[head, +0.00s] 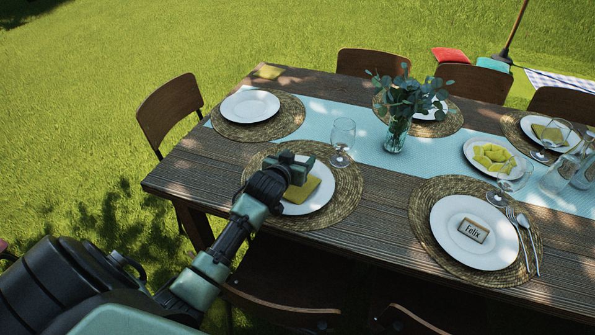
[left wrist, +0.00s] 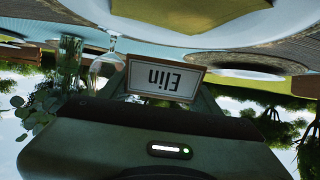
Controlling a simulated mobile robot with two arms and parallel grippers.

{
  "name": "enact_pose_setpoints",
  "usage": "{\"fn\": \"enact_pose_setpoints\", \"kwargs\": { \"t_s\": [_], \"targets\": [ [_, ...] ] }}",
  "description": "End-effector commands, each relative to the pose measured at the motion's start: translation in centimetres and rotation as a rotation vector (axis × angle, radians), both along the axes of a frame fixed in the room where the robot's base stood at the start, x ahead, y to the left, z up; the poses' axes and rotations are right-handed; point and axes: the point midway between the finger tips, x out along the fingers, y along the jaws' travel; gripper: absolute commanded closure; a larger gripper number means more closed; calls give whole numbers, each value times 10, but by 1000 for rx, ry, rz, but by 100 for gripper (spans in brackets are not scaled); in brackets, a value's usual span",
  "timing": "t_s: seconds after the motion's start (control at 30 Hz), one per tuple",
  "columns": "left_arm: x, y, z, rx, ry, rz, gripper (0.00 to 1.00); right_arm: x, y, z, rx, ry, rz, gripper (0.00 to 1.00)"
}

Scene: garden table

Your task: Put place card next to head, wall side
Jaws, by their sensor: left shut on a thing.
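My left gripper (head: 295,168) is shut on a wood-framed place card (left wrist: 165,80) that reads "Elin", upside down in the left wrist view. In the head view the gripper hides the card. It is over the near-left place setting: a white plate (head: 322,194) with a folded yellow napkin (head: 302,191) on a round woven placemat (head: 347,205). Another place card (head: 473,231), reading "Felix", lies on the near-right white plate (head: 450,252). At the table's left end a bare white plate (head: 249,105) sits on a woven placemat (head: 285,122). My right gripper is out of view.
A wine glass (head: 342,138) stands just behind the near-left setting. A vase with eucalyptus (head: 396,133) stands on the light blue runner (head: 310,112). Wooden chairs surround the table; bare planks (head: 205,165) show at left.

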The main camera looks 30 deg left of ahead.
Motion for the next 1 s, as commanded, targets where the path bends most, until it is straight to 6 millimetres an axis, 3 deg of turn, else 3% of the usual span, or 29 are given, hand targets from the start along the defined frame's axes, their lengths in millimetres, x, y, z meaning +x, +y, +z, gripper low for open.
{"fn": "enact_pose_setpoints", "kwargs": {
  "t_s": [0.37, 0.77, 0.8, 0.83, 0.87, 1.0],
  "targets": [
    [0, 0, -45, -1, 2, 0, 76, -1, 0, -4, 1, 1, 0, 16],
    [0, 0, -51, -1, 0, 0, 76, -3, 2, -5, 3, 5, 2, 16],
    [0, 0, -50, -1, 0, 0, 26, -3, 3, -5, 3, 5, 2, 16],
    [0, 0, -50, -1, 0, 0, 18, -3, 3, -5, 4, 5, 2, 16],
    [0, 0, -50, -1, 0, 0, 16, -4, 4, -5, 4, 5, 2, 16],
    [0, 0, -50, 0, 0, 0, 16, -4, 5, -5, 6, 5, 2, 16]
  ]
}}
